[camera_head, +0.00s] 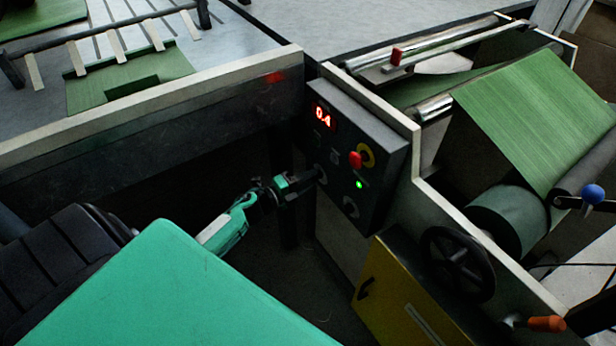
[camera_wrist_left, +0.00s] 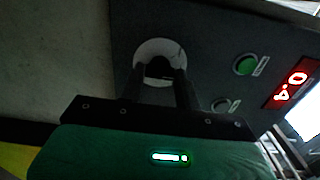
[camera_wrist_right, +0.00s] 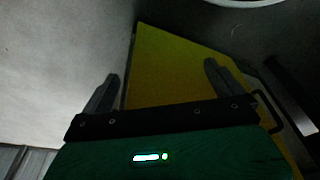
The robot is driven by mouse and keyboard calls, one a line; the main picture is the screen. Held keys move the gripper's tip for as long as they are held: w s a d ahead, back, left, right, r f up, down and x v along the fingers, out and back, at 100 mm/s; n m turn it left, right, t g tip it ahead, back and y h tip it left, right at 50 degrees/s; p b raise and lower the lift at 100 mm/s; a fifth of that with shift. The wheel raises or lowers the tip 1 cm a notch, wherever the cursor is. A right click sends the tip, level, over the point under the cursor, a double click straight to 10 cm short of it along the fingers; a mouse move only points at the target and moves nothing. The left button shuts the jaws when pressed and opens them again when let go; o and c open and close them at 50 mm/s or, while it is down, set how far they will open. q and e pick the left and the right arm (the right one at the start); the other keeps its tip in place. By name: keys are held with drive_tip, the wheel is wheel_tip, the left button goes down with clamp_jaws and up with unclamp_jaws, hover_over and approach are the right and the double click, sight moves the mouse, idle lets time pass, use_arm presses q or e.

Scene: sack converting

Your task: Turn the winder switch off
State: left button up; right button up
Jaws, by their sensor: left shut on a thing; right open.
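The dark control panel (camera_head: 378,150) stands on the machine's side, with a red display (camera_head: 322,116) reading 0.4. My left gripper (camera_head: 312,178) reaches its left face. In the left wrist view my left gripper (camera_wrist_left: 161,74) is shut on a dark rotary switch knob (camera_wrist_left: 159,66), in front of a pale round plate (camera_wrist_left: 146,48). The fingers partly hide the knob, so its setting is unclear. The labels are too small to read. A second round knob (camera_head: 350,206) sits lower on the panel. My right gripper (camera_wrist_right: 162,84) is open and empty, facing a yellow panel (camera_wrist_right: 170,65).
A red button on a yellow ring (camera_head: 356,160) and a lit green lamp (camera_head: 360,184) are close to my left gripper. A black handwheel (camera_head: 458,264) and a yellow cabinet (camera_head: 395,295) are below right. Green material (camera_head: 540,115) runs over the machine onto a roll (camera_head: 508,220).

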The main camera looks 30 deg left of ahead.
use_arm(q)
drive_tip(key=shift+n, duration=0.3)
use_arm(e)
drive_tip(key=shift+f, duration=0.35)
drive_tip(key=shift+s, duration=0.1)
use_arm(q)
drive_tip(key=o, duration=1)
drive_tip(key=shift+v, duration=6.95)
use_arm(e)
drive_tip(key=shift+r, duration=0.6)
use_arm(q)
drive_tip(key=shift+w+f, duration=0.1)
drive_tip(key=shift+f, duration=0.05)
